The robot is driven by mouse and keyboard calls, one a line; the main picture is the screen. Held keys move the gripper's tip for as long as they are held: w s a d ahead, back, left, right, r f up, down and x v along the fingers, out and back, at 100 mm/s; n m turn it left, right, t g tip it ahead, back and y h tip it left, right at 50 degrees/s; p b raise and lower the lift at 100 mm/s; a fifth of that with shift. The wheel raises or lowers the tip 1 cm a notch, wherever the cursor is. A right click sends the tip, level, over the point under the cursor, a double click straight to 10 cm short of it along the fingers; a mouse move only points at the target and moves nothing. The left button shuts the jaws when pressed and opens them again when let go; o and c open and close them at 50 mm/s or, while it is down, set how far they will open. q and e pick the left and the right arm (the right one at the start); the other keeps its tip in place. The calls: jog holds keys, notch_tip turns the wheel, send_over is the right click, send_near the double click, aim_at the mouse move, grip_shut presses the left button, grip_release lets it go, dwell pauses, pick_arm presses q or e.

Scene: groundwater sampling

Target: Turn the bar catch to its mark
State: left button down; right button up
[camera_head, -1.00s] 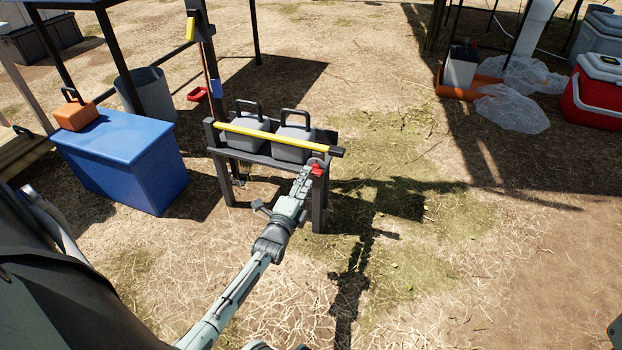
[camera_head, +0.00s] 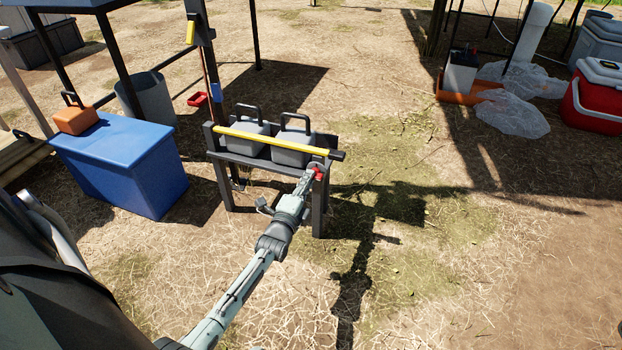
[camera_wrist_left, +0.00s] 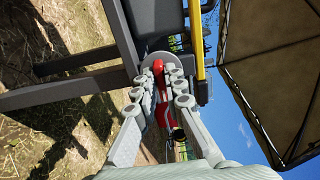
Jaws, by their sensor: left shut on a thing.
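The bar catch (camera_head: 319,173) is a small red piece at the right end of a dark rack (camera_head: 225,185), just below the yellow bar (camera_head: 270,140). In the left wrist view the red catch (camera_wrist_left: 160,92) shows between the fingers, in front of a round grey plate. My left gripper (camera_head: 311,177) reaches it from the front. In the wrist view the left gripper (camera_wrist_left: 165,88) is shut on the catch, with fingers on both sides. The fingers hide part of it, and I cannot make out a mark. My right gripper is not in view.
Two grey handled cases (camera_head: 293,150) sit in the rack behind the bar. A blue chest (camera_head: 150,185) with an orange box (camera_head: 76,120) on top stands left. A red cooler (camera_head: 595,105) and clear plastic bags (camera_head: 515,115) lie far right. The ground right of the rack is free.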

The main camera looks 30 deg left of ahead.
pick_arm(q)
jog(key=n, duration=1.2)
jog(key=d+n, duration=0.1)
jog(key=n, duration=0.5)
jog(key=shift+w+f, duration=0.15)
jog(key=shift+f, duration=0.25)
jog(key=c, duration=1.5)
grip_release()
jog(key=shift+c, duration=0.2)
jog(key=v, duration=1.2)
